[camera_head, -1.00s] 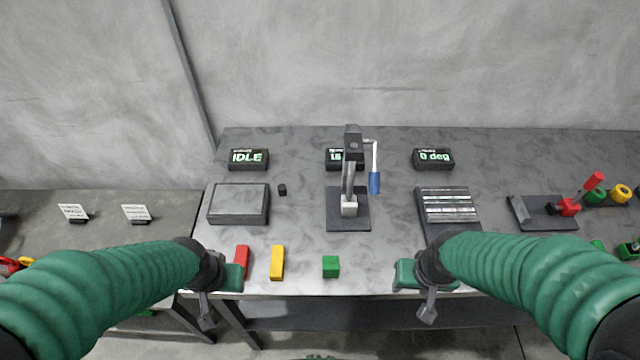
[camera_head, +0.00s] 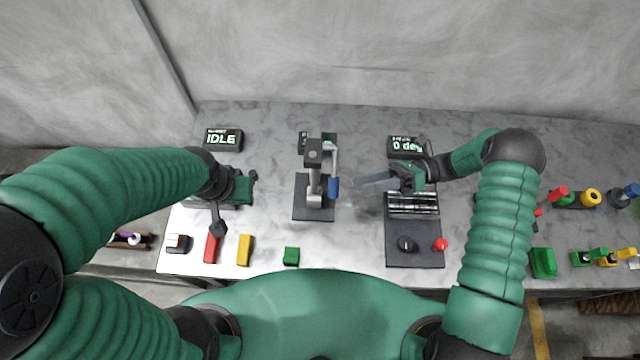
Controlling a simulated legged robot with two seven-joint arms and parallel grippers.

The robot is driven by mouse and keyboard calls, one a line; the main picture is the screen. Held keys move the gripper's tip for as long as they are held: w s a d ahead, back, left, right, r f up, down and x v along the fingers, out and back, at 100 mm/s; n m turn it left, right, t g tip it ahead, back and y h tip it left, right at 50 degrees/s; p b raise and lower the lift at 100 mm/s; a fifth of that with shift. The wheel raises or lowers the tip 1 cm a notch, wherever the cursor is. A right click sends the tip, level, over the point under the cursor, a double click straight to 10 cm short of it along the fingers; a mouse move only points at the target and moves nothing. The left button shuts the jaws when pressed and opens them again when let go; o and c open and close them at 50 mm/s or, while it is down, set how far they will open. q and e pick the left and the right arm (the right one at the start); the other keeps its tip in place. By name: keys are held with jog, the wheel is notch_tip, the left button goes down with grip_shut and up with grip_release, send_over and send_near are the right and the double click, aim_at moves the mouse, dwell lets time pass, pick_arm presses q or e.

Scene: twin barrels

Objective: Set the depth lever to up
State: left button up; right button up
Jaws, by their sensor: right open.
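A grey press-like stand (camera_head: 314,150) stands at the middle of the table. On its right side a crank-like lever with a blue handle (camera_head: 333,187) hangs down. No lever bears a readable depth label. My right gripper (camera_head: 358,186) is open and empty. Its grey fingers point left toward the blue handle, with a small gap between them in the picture. My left gripper (camera_head: 240,188) is at the left, over the spot of the grey box, and mostly covers it. I cannot tell its jaw state.
A dark panel (camera_head: 413,257) with a black knob and a red ball knob (camera_head: 441,244) lies right of the stand. Red (camera_head: 211,247), yellow (camera_head: 244,250) and green (camera_head: 291,256) blocks lie near the front edge. Displays (camera_head: 222,139) stand at the back.

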jog(key=p+x, duration=0.3)
jog(key=x, duration=0.9)
jog(key=shift+w+a, duration=0.2)
jog(key=shift+a, duration=0.15)
jog(key=shift+w+d+f, duration=0.1)
jog(key=shift+d+f, duration=0.05)
jog(key=shift+d, duration=0.35)
jog(key=shift+c, duration=0.4)
jog(key=shift+d, duration=0.25)
jog(key=shift+c, duration=1.1)
jog(key=shift+d, duration=0.15)
jog(key=c, duration=0.5)
grip_shut()
pick_arm(q)
jog(key=r, duration=0.4)
jog(key=shift+w+d+r, duration=0.1)
jog(key=shift+w+d, duration=0.05)
jog(key=shift+d, duration=0.15)
pick_arm(e)
jog(key=shift+a, duration=0.3)
